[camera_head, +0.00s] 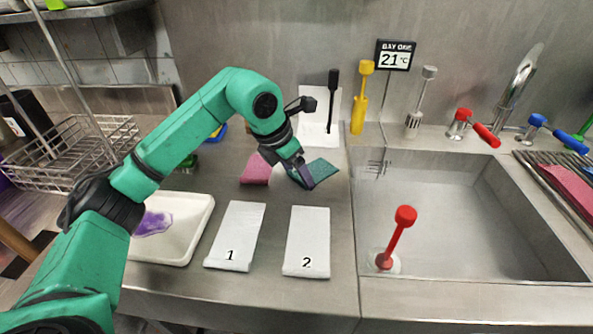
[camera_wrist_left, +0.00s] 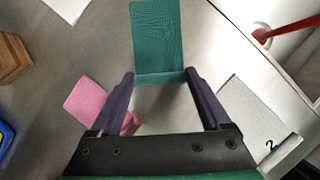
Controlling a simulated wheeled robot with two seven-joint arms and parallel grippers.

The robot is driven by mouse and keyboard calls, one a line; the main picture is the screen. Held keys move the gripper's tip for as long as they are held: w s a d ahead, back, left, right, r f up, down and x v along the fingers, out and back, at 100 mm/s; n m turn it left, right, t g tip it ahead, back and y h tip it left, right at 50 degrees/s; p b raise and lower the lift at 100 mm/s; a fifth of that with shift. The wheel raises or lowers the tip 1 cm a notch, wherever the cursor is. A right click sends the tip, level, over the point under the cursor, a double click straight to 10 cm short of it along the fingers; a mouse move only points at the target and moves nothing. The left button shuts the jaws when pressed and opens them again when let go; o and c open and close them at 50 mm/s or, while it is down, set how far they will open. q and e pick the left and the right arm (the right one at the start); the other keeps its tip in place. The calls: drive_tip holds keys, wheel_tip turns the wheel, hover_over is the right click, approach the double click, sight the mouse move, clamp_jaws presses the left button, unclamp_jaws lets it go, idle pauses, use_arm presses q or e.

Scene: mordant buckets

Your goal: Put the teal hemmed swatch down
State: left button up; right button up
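The teal hemmed swatch (camera_head: 322,168) is at the tips of my left gripper (camera_head: 303,175), over the counter left of the sink. In the left wrist view the teal swatch (camera_wrist_left: 157,35) extends flat beyond the fingertips. Its hem strip spans between the two fingers of my left gripper (camera_wrist_left: 160,78), which touch both its side edges. I cannot tell whether its underside touches the counter. A pink swatch (camera_head: 256,169) lies to the left; it also shows in the left wrist view (camera_wrist_left: 86,100). My right gripper is not in view.
White pads marked 1 (camera_head: 236,232) and 2 (camera_head: 307,238) lie bare in front. A white tray (camera_head: 200,225) holds a purple piece (camera_head: 155,222). The sink (camera_head: 460,220) with a red-handled plug (camera_head: 400,230) is at right. A wire rack (camera_head: 75,150) stands left.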

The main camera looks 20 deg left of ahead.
use_arm(q)
drive_tip(key=shift+o, duration=1)
drive_tip(key=shift+r, duration=0.25)
drive_tip(key=v, duration=1.1)
drive_tip(key=shift+s+a+r, duration=0.15)
drive_tip(key=shift+s+r, duration=0.05)
drive_tip(key=shift+r, duration=0.15)
